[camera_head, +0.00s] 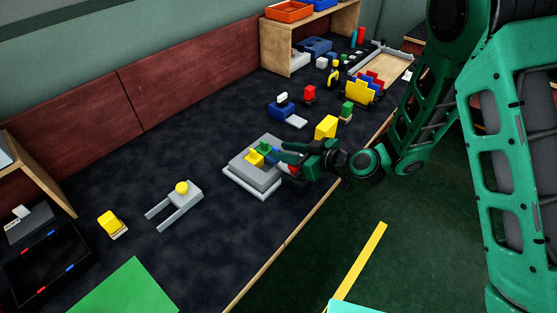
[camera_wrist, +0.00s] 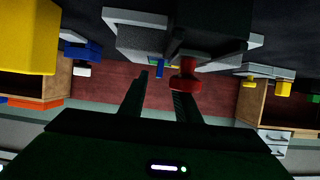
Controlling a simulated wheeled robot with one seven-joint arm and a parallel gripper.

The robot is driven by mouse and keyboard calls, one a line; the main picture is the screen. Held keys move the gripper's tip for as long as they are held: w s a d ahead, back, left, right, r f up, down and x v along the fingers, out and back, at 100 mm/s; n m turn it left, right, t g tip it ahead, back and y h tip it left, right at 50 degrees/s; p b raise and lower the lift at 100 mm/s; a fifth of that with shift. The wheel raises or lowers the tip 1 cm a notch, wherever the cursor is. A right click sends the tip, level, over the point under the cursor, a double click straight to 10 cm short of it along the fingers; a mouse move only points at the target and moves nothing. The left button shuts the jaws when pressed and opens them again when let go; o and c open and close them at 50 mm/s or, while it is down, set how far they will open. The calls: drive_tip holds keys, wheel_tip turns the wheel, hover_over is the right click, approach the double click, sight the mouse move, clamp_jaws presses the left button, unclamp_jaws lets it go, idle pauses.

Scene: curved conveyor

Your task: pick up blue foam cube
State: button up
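A small blue piece, likely the blue foam cube (camera_wrist: 158,68), shows between my fingers in the wrist view, at the grey fixture. In the head view, a stepped grey fixture (camera_head: 247,179) stands mid-table with yellow (camera_head: 254,158) and green (camera_head: 264,147) pieces on it; the blue piece there is small and partly hidden by my fingers. My gripper (camera_head: 285,152) is at the fixture's right side, its fingers pointing left over it. In the wrist view my gripper (camera_wrist: 161,88) has its fingers apart, with nothing clearly held. A red knob-like piece (camera_wrist: 186,76) is close to the right finger.
A yellow block (camera_head: 326,127) stands just behind my gripper. A blue piece with a white top (camera_head: 282,108) is farther back. A grey fork-shaped holder with a yellow knob (camera_head: 181,188) lies left on the dark table. A shelf (camera_head: 301,38) stands at the back. The table's front edge is close.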

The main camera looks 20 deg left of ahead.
drive_tip(key=shift+x, duration=1.05)
clamp_jaws()
